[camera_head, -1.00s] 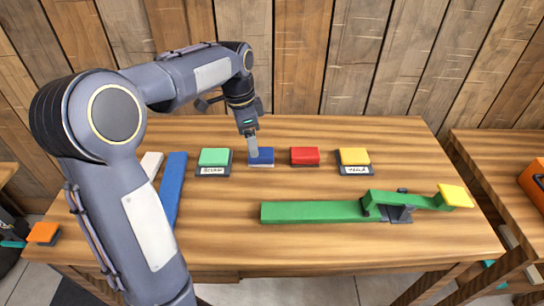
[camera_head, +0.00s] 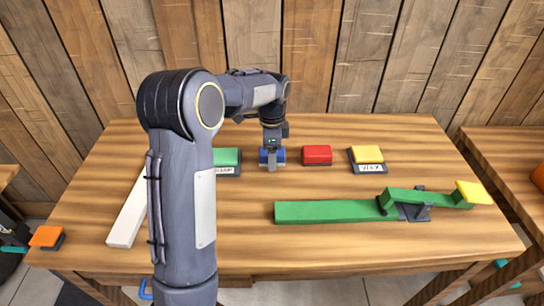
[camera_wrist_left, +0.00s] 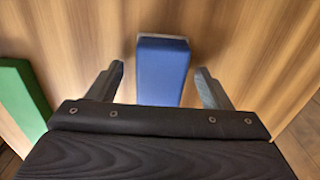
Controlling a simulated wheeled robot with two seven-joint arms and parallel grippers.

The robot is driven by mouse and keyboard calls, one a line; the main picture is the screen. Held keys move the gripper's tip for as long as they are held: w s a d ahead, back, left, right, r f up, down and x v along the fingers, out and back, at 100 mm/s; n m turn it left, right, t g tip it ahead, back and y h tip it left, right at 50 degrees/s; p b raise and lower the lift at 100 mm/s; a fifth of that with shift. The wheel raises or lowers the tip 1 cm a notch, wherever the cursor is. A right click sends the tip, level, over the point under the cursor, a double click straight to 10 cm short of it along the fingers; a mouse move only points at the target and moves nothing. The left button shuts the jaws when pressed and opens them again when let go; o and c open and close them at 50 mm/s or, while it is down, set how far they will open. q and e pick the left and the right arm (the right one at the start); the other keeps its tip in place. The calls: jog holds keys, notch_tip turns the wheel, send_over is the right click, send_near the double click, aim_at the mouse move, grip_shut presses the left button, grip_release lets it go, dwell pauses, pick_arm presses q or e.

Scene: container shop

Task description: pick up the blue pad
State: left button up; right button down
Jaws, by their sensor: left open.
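The blue pad (camera_head: 263,158) sits on the table in the row of pads, partly hidden behind my left gripper in the head view. In the left wrist view the blue pad (camera_wrist_left: 162,70) lies between the two fingers, with a pale edge at its far end. My left gripper (camera_head: 271,164) points down at the pad. It also shows in the left wrist view (camera_wrist_left: 160,82), open, with one finger on each side of the pad and a visible gap on both sides. My right gripper is not in view.
A green pad (camera_head: 228,157) stands close on the left and a red pad (camera_head: 317,154) on the right. A yellow pad (camera_head: 367,154) is further right. A green lever bar (camera_head: 325,212) lies in front. A white bar (camera_head: 128,218) lies at the left.

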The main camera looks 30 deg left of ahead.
pick_arm(q)
jog(key=shift+c, duration=0.3)
jog(key=c, duration=1)
jog(key=shift+r, duration=0.1)
jog(key=shift+c, duration=0.2)
jog(key=shift+r, duration=0.4)
notch_tip(320, 180, up, 2)
jog(key=shift+r, duration=0.2)
jog(key=s+d+r, duration=0.8)
jog(key=d+r, duration=0.1)
jog(key=d, duration=0.2)
jog(key=shift+s+r+p, duration=0.2)
jog(key=shift+r+p, duration=0.15)
jog(key=shift+p, duration=0.05)
jog(key=shift+d, duration=0.1)
